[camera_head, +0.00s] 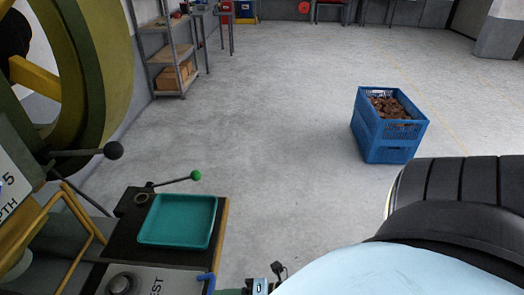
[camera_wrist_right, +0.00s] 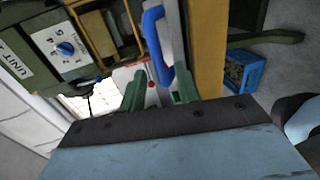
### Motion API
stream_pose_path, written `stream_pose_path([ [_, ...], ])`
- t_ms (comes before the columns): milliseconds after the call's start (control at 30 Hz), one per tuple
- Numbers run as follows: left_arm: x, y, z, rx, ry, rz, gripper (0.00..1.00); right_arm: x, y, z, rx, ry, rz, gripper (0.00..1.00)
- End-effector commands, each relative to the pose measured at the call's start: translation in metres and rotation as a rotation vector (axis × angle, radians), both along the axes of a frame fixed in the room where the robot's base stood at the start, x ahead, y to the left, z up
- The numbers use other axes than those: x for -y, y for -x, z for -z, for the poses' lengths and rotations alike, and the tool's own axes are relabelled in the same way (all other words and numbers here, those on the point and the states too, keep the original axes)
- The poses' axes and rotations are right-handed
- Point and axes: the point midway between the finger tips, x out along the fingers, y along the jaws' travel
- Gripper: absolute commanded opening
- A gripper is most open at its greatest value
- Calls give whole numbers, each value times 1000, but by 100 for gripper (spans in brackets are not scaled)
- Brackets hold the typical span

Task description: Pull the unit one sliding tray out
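A blue handle (camera_head: 208,279) sits at the right edge of the machine bench at the bottom of the head view. In the right wrist view the same handle (camera_wrist_right: 153,35) is a bent blue bar on a grey front. My right gripper (camera_wrist_right: 158,92) has two green fingers spread apart, with the handle's lower end between or just beyond them; I cannot tell if they touch. In the head view only a bit of this gripper (camera_head: 232,291) shows at the bottom edge. Which part is the sliding tray is not clear. My left gripper is out of view.
A teal tray (camera_head: 178,220) lies on the black bench top, near a green-knobbed lever (camera_head: 194,175) and a black-knobbed lever (camera_head: 112,150). A blue crate (camera_head: 385,153) of copper-coloured pieces stands on the floor. The floor between is clear.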

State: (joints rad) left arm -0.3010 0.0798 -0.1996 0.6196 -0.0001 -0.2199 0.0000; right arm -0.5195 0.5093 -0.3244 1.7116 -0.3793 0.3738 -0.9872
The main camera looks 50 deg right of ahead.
Motion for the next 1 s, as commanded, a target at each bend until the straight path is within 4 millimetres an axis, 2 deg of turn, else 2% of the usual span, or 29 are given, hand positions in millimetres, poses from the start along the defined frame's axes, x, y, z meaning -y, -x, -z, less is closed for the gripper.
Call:
stream_pose_path([
  [33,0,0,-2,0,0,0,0,7,11,-3,-4,1,-1,32],
  [200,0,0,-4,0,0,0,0,29,40,-10,-4,0,-1,32],
  [400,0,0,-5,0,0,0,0,46,63,-17,-1,0,0,32],
  [600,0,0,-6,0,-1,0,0,52,70,-19,1,-1,-1,32],
  [1000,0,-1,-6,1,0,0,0,52,70,-19,1,0,-1,32],
])
